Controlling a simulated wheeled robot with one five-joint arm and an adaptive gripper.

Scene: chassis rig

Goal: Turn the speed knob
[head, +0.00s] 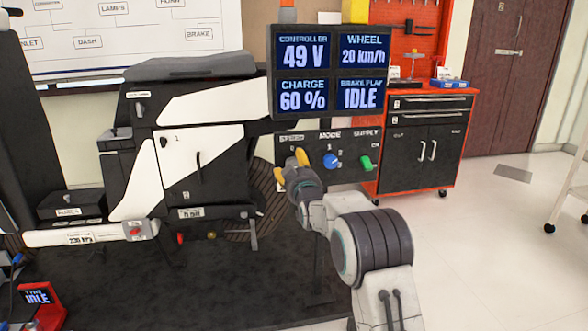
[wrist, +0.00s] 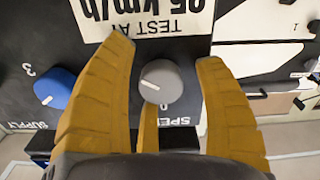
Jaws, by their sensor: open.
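The speed knob (wrist: 158,82) is a round grey dial with a white pointer line, above the SPEED label in the wrist view. My gripper (head: 291,165) is at the left end of the control panel (head: 346,141). In the wrist view its yellow fingers (wrist: 165,55) are open, one on each side of the knob, with gaps visible on both sides. A third finger shows below the knob; I cannot tell whether it touches. The display (head: 331,72) reads wheel 20 km/h.
A blue mode knob (head: 332,160) and a green supply knob (head: 366,162) sit right of the speed knob. A sign (wrist: 160,18) with TEST AT and a km/h value is beside the knob. A white-and-black motorbike body (head: 190,150) stands at left.

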